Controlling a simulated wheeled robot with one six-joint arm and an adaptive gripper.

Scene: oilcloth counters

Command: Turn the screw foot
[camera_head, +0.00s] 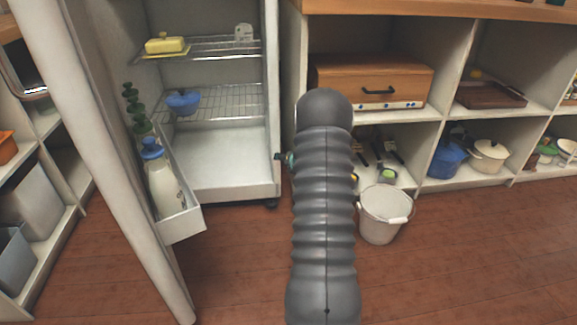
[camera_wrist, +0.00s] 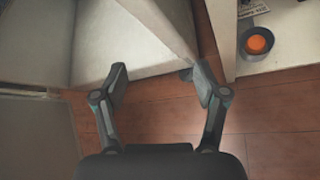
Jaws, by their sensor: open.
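The screw foot (camera_head: 271,203) is a small dark foot under the front right corner of the open white fridge (camera_head: 235,185). In the wrist view, a small dark piece at the fridge's bottom corner (camera_wrist: 186,74), close beside the right finger, looks like this foot, partly hidden. My gripper (camera_wrist: 158,80) is open, its two fingers spread near the fridge's lower edge, with nothing held between them. I cannot tell whether the right finger touches the foot. In the head view my dark ribbed arm hides most of the gripper.
The fridge door stands open at the left, its shelf holding a blue-capped bottle (camera_head: 164,185). A white bucket (camera_head: 383,215) stands on the wooden floor right of my arm. White shelving (camera_head: 437,150) lines the right. The wrist view shows an orange-topped round container (camera_wrist: 257,43).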

